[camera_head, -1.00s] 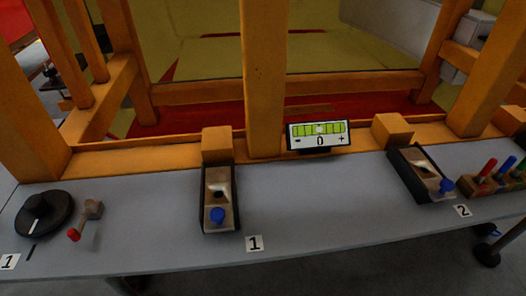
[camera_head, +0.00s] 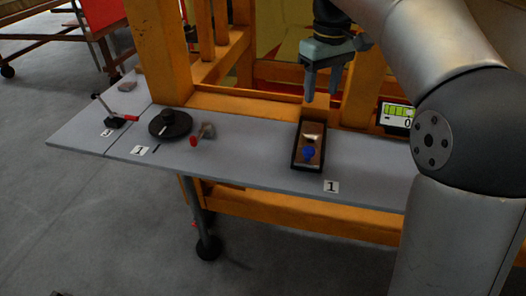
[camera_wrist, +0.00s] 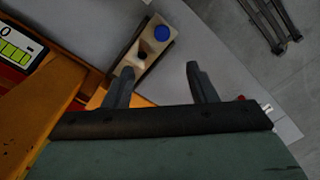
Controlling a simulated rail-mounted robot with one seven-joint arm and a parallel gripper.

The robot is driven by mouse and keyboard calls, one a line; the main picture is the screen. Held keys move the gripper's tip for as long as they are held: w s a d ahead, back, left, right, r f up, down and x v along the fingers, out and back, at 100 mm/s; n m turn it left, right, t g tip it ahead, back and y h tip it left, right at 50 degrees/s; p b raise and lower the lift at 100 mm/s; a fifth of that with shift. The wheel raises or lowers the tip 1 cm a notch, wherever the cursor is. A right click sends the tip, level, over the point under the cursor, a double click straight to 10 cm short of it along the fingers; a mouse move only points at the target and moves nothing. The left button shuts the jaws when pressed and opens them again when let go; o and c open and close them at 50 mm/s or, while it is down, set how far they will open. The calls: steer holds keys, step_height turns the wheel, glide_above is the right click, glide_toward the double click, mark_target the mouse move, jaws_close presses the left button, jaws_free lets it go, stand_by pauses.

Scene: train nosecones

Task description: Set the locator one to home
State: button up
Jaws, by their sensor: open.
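A black box with a pale inner block and a blue knob (camera_head: 308,152) stands on the grey table above a label "1" (camera_head: 331,187). The knob is at the box's near end. In the wrist view the blue knob (camera_wrist: 162,33) and the pale block (camera_wrist: 143,50) lie beyond my fingertips. A round black dial (camera_head: 170,124) with a white mark stands farther left, near another label "1" (camera_head: 143,150). I cannot tell from the labels alone which is locator one. My gripper (camera_head: 320,92) is open and empty, pointing down above and behind the box.
A red-tipped lever (camera_head: 204,134) stands right of the dial, and another red-handled lever (camera_head: 117,113) is at the far left. An orange frame rises behind the table. A display (camera_head: 397,114) is partly hidden by my arm.

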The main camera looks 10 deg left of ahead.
steer(key=b, duration=0.1)
glide_toward(309, 150)
step_height(309, 150, down, 9)
steer(key=shift+w+r, duration=0.1)
steer(key=shift+r, duration=0.1)
stand_by(0.3)
